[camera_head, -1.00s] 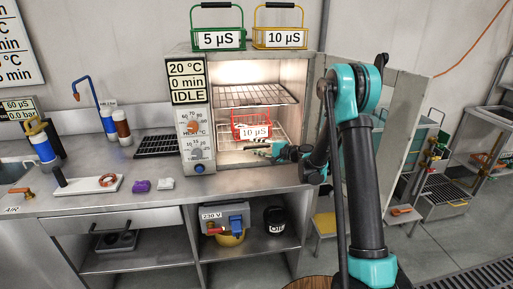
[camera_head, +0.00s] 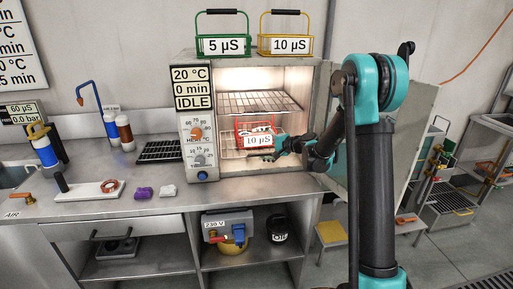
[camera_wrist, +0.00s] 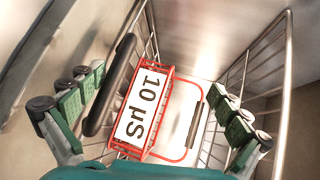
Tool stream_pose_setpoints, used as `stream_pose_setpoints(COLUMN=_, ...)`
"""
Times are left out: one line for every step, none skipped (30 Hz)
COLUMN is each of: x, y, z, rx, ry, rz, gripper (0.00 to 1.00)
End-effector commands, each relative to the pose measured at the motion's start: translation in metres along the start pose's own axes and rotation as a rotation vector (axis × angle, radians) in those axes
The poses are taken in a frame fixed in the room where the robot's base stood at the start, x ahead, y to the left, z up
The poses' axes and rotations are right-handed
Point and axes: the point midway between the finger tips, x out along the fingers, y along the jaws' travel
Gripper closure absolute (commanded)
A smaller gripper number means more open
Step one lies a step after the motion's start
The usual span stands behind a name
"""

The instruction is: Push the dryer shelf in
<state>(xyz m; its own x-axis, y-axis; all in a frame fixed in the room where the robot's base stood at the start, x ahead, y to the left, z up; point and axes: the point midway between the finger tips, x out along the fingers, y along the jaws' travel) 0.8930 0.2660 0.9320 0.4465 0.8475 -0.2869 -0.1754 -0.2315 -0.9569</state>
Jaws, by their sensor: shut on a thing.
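The dryer (camera_head: 185,125) stands open on the bench, its display reading 20 °C and IDLE. Inside are an upper wire shelf (camera_head: 265,101) and a lower dryer shelf (camera_head: 229,140). The red basket (camera_head: 243,127), labelled 10 µS, sits on the lower shelf; it also shows in the wrist view (camera_wrist: 170,78). My gripper (camera_head: 270,148) is at the front right of the lower shelf. In the wrist view my gripper's green pads (camera_wrist: 160,105) flank a black bar (camera_wrist: 110,85), which looks like the shelf's handle. The gripper is shut on it, though the exact contact is unclear.
The dryer door (camera_head: 415,130) is swung open to the right, behind my arm. Green (camera_head: 221,46) and yellow (camera_head: 285,46) baskets stand on top of the dryer. A white block (camera_head: 168,190) and a purple block (camera_head: 143,193) lie on the bench at the left.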

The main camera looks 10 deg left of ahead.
Motion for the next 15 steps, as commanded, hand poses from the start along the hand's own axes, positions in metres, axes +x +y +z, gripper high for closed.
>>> stream_pose_setpoints(x=-0.012, y=-0.045, z=-0.011, rx=0.1, ry=0.008, rz=-0.149, gripper=0.23)
stream_pose_setpoints(x=-0.012, y=-0.045, z=-0.011, rx=0.1, ry=0.008, rz=-0.149, gripper=0.23)
stream_pose_setpoints(x=-0.012, y=-0.045, z=-0.011, rx=0.1, ry=0.008, rz=-0.149, gripper=0.23)
stream_pose_setpoints(x=-0.006, y=-0.005, z=-0.006, rx=0.002, ry=0.012, rz=-0.011, gripper=0.23)
stream_pose_setpoints(x=-0.006, y=-0.005, z=-0.006, rx=0.003, ry=0.012, rz=-0.012, gripper=0.23)
stream_pose_setpoints(x=-0.006, y=-0.005, z=-0.006, rx=0.003, ry=0.013, rz=-0.012, gripper=0.23)
stream_pose_setpoints(x=-0.007, y=-0.005, z=-0.006, rx=0.003, ry=0.013, rz=-0.012, gripper=0.23)
stream_pose_setpoints(x=-0.009, y=-0.005, z=-0.006, rx=0.004, ry=0.013, rz=-0.012, gripper=0.23)
stream_pose_setpoints(x=-0.011, y=-0.004, z=-0.006, rx=0.004, ry=0.014, rz=-0.012, gripper=0.23)
stream_pose_setpoints(x=-0.013, y=-0.004, z=-0.006, rx=0.004, ry=0.014, rz=-0.012, gripper=0.23)
stream_pose_setpoints(x=-0.015, y=-0.004, z=-0.006, rx=0.004, ry=0.014, rz=-0.012, gripper=0.23)
stream_pose_setpoints(x=-0.018, y=-0.004, z=-0.006, rx=0.004, ry=0.014, rz=-0.011, gripper=0.23)
stream_pose_setpoints(x=-0.019, y=-0.003, z=-0.006, rx=0.005, ry=0.013, rz=-0.012, gripper=0.28)
stream_pose_setpoints(x=-0.021, y=-0.003, z=-0.005, rx=0.005, ry=0.013, rz=-0.011, gripper=0.38)
stream_pose_setpoints(x=-0.023, y=-0.002, z=-0.005, rx=0.005, ry=0.012, rz=-0.011, gripper=0.53)
